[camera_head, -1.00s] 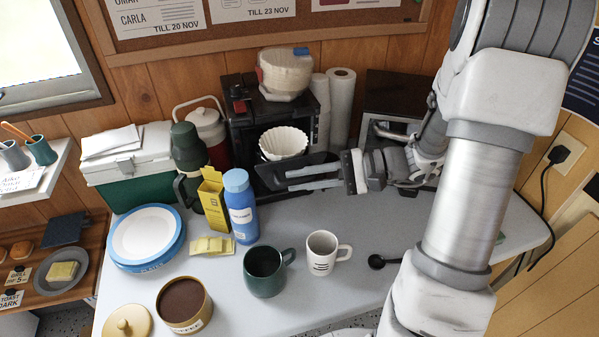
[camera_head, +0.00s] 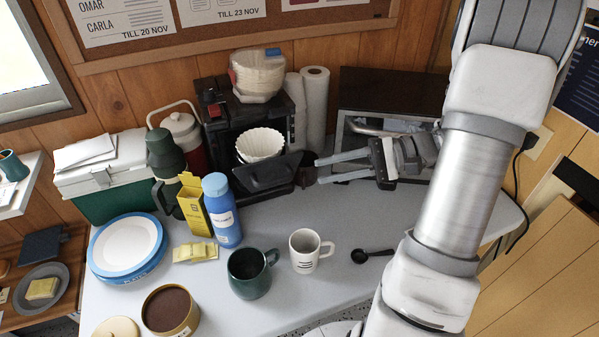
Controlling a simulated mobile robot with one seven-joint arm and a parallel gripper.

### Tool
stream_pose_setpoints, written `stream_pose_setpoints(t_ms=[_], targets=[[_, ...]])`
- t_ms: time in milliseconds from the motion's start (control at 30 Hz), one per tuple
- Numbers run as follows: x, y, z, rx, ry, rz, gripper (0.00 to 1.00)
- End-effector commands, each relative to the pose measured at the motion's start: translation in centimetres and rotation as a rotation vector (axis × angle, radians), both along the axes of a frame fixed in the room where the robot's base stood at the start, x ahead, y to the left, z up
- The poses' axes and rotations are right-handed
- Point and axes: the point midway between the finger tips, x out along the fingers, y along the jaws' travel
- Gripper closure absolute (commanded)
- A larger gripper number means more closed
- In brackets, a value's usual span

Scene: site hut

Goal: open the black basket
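The black basket (camera_head: 268,176) is at the front of the black coffee machine (camera_head: 217,127), and its dark front stands out from the machine. A white paper filter (camera_head: 261,142) shows just above and behind this front; how it sits is partly hidden. My gripper (camera_head: 318,171) is to the right of the basket, with its two pale fingers apart and pointing left.
A blue bottle (camera_head: 222,212) and yellow box (camera_head: 191,205) stand left of the basket. A green mug (camera_head: 250,277), white mug (camera_head: 306,252) and black scoop (camera_head: 370,256) are in front. A dark oven-like box (camera_head: 388,92) stands behind my gripper. Clear table lies below it.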

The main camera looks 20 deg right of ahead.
Motion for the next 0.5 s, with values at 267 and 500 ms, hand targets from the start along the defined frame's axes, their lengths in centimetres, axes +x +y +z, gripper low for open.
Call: stream_pose_setpoints(t_ms=[267, 500], targets=[[-1.7, -5.3, 1.2, 0.000, 0.001, -0.001, 0.72], [-2.2, -6.8, 1.6, 0.000, 0.002, 0.001, 0.72]])
